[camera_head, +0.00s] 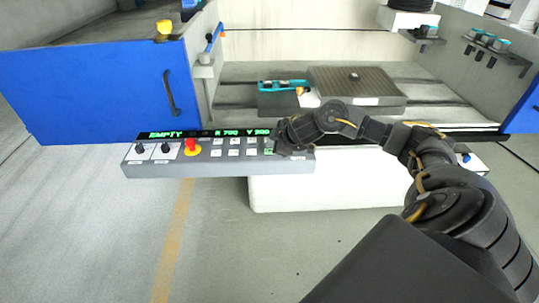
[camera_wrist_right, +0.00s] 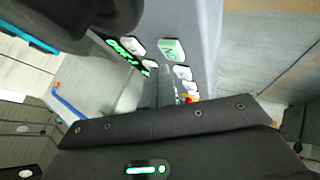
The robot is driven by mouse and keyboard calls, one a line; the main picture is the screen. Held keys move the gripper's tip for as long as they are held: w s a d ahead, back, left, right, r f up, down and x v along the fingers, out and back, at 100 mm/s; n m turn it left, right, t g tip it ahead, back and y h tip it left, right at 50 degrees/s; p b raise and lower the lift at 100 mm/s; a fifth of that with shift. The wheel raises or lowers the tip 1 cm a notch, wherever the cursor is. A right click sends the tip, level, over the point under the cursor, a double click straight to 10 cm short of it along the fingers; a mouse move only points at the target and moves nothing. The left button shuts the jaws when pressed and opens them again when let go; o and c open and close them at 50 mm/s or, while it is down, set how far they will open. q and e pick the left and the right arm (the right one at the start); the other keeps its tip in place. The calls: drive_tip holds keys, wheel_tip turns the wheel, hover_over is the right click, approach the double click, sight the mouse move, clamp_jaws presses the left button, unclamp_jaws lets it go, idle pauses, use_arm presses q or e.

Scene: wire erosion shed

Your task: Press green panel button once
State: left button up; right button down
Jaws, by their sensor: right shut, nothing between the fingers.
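The grey control panel (camera_head: 217,163) carries a lit green display, dials and rows of buttons. In the wrist view, a pale green button (camera_wrist_right: 171,49) with lettering sits beside a white button (camera_wrist_right: 138,49). In the head view only a small bit of green (camera_head: 268,152) shows at the panel's right part, beside my right gripper (camera_head: 277,148), which hides the rest. In the wrist view my right gripper (camera_wrist_right: 158,72) is shut and empty, its fingertips close to the green button. I cannot tell whether they touch it. My left gripper is not in view.
A red emergency knob (camera_head: 191,146) stands on the panel's left half. Behind the panel are the machine's blue door (camera_head: 90,90), a teal tray (camera_head: 282,86) and a ridged block (camera_head: 357,87). The floor in front of the panel is clear at left.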

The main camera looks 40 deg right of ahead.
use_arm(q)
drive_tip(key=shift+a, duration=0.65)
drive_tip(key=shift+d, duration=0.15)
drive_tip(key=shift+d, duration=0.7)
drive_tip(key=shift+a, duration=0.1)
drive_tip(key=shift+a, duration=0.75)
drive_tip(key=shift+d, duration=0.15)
